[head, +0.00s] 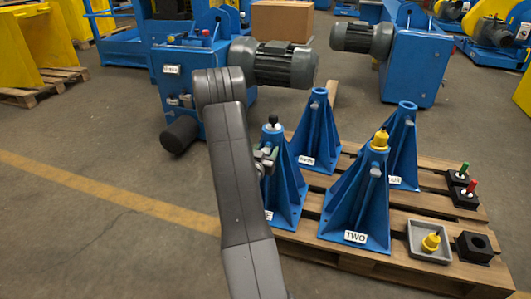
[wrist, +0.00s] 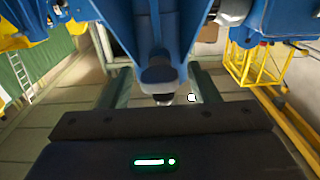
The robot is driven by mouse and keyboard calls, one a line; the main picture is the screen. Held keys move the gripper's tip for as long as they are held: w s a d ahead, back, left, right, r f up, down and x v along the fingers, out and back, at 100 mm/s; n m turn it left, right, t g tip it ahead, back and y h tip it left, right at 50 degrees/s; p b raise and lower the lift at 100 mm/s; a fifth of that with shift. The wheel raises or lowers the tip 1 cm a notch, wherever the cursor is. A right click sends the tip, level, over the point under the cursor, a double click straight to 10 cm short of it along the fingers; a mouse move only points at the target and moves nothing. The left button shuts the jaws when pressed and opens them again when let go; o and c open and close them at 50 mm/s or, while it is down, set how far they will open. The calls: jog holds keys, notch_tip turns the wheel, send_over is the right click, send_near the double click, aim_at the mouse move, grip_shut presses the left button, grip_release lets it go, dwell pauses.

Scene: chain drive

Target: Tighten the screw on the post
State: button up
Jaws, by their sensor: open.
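The near-left blue post (head: 289,192) stands on the pallet with a black knob on top. Its label is mostly hidden by my arm. My gripper (head: 265,160) is at this post's upper left side, open. In the wrist view, the two fingers of my gripper (wrist: 161,76) stand apart, left and right of a dark round-headed screw (wrist: 158,75). The blue post (wrist: 155,25) fills the upper middle behind it. Gaps show between screw and fingers. Post TWO (head: 352,215) carries a yellow cap and a grey side screw (head: 375,172).
Two more blue posts (head: 318,138) stand behind on the wooden pallet (head: 400,262). A grey tray (head: 414,238) with a yellow part and black blocks (head: 474,247) lie at the right. A blue machine with a grey motor (head: 275,64) stands behind my arm. The left floor is clear.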

jog(key=c, duration=1)
